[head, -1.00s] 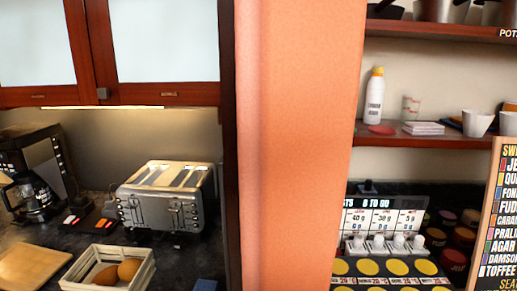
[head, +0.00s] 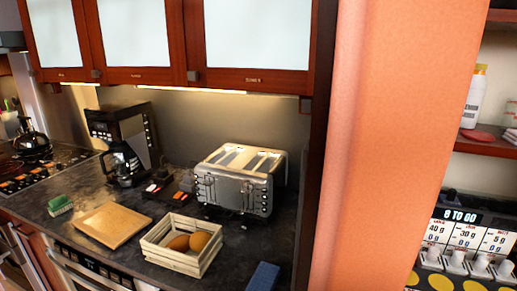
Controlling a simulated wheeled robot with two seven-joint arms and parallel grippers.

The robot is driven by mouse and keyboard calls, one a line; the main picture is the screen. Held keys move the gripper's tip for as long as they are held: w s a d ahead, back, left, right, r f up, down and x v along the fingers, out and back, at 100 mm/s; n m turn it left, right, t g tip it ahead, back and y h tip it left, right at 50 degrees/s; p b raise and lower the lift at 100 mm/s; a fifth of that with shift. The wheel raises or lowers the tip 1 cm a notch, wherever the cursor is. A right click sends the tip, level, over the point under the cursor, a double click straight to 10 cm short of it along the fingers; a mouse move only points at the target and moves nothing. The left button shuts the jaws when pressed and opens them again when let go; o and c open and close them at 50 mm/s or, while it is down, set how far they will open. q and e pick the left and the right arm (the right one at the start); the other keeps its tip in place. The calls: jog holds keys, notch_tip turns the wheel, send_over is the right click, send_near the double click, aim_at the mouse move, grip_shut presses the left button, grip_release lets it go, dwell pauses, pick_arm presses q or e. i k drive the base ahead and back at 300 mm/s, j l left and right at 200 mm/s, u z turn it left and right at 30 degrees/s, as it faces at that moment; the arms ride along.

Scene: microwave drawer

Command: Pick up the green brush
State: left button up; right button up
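A small green brush (head: 60,204) with pale bristles lies on the dark countertop (head: 60,229) at the left. It is near the front edge, between the stove and a wooden cutting board (head: 112,224). Neither of my grippers shows in the head view.
A wooden crate (head: 182,262) with brown round items stands right of the board. A silver toaster (head: 238,181), a coffee maker (head: 122,140) and a stove with a kettle (head: 31,139) stand behind or left. A blue block (head: 263,277) lies at right. An orange pillar (head: 390,140) bounds the counter.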

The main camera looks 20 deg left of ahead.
aim_at(59, 205)
jog(key=u, duration=1.9)
jog(key=z, duration=0.45)
jog(key=i+j+z, duration=0.15)
jog(key=j+z, duration=0.25)
jog(key=i+j+z, duration=0.15)
jog(key=j+z, duration=0.25)
jog(key=i+j+z, duration=0.1)
jog(key=j+z, duration=0.3)
jog(key=l, duration=0.1)
